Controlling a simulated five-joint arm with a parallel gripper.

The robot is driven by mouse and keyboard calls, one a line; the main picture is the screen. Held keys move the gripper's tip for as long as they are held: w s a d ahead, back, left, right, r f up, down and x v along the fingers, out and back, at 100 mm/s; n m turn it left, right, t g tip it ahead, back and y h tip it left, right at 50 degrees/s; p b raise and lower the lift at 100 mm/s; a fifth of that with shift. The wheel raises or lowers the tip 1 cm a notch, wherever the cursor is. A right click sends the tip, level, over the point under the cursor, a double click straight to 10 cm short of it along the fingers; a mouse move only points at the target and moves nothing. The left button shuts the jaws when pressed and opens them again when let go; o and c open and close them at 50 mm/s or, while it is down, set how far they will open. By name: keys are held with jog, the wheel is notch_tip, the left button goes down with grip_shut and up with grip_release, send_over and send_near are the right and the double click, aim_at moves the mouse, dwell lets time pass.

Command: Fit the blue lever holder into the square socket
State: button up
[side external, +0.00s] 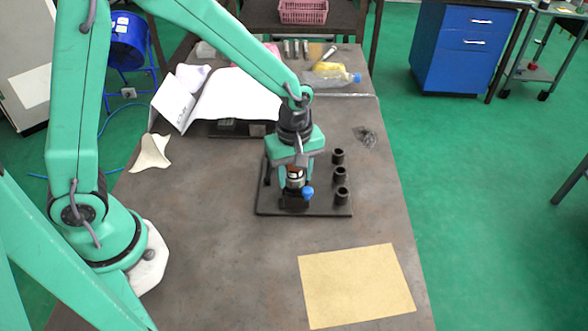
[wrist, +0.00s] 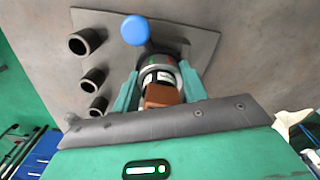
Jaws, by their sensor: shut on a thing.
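The blue lever holder (side external: 295,183) has a blue ball knob, a dark and silver body with a white label, and a brown block at its top. It also shows in the wrist view (wrist: 160,75), between the two green fingers. My gripper (side external: 297,174) is shut on it from above, and its fingers flank the body in the wrist view (wrist: 158,84). A dark block (side external: 294,201) on the base plate stands directly under the holder. The square socket opening is hidden beneath the holder, so I cannot tell how deep the holder sits.
Several dark hollow cylinders (side external: 340,175) stand in a row on the right of the dark base plate (side external: 330,210). An open book (side external: 235,97), a bottle (side external: 335,80) and a white cloth (side external: 151,153) lie farther off. A tan sheet (side external: 356,286) lies in front.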

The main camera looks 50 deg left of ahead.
jog(key=shift+f, duration=0.2)
jog(key=o, duration=1.4)
jog(key=shift+f, duration=0.1)
jog(key=shift+r, duration=4)
